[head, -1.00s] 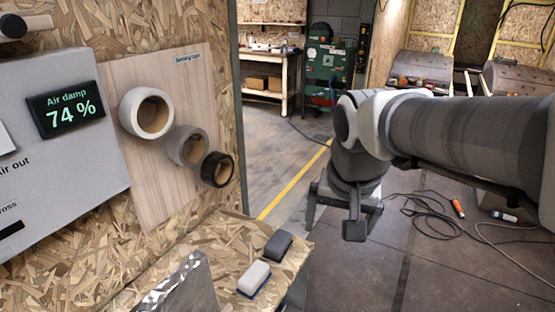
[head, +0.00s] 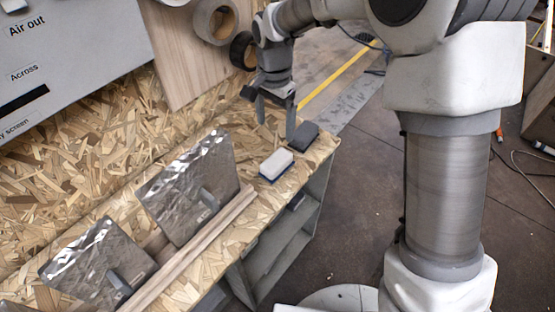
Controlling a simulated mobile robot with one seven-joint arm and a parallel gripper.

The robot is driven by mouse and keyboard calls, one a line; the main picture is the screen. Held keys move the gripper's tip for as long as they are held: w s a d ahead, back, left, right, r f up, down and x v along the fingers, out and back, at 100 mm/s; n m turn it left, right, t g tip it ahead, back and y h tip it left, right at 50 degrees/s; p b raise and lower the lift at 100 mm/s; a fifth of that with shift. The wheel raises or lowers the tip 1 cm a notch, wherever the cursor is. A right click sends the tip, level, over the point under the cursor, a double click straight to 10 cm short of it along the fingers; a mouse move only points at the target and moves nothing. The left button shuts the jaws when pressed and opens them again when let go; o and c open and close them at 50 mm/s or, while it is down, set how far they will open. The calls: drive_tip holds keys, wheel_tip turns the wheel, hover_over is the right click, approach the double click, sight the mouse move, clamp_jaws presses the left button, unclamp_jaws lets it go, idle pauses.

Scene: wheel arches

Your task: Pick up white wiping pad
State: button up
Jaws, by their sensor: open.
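The white wiping pad (head: 277,161) lies on the chipboard shelf top, near its front right edge. It has a white upper part and a dark blue base. A dark grey pad (head: 302,136) lies just behind it to the right. My gripper (head: 275,125) is open and empty, with its fingers pointing down. In the picture its fingertips are just above and behind the white pad, with one finger close to the dark grey pad. I cannot tell how high the fingertips are above the shelf.
Two crinkled metal sheets (head: 190,187) stand on the shelf (head: 236,151) to the left, beside a wooden strip (head: 190,256). Tape rolls (head: 214,21) hang on the wall board behind my gripper. Open floor (head: 350,190) lies to the right.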

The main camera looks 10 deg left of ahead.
approach(276, 159)
drive_tip(key=f, duration=0.3)
drive_tip(key=f+b, duration=0.1)
drive_tip(key=f, duration=0.1)
drive_tip(key=shift+s+f, duration=0.1)
drive_tip(key=shift+s, duration=0.15)
drive_tip(key=shift+w+f, duration=0.15)
drive_tip(key=shift+f, duration=1.2)
drive_tip(key=shift+w+f, duration=0.1)
drive_tip(key=shift+f, duration=1.25)
drive_tip(key=shift+d, duration=0.1)
drive_tip(key=shift+c, duration=0.2)
drive_tip(key=c, duration=1.4)
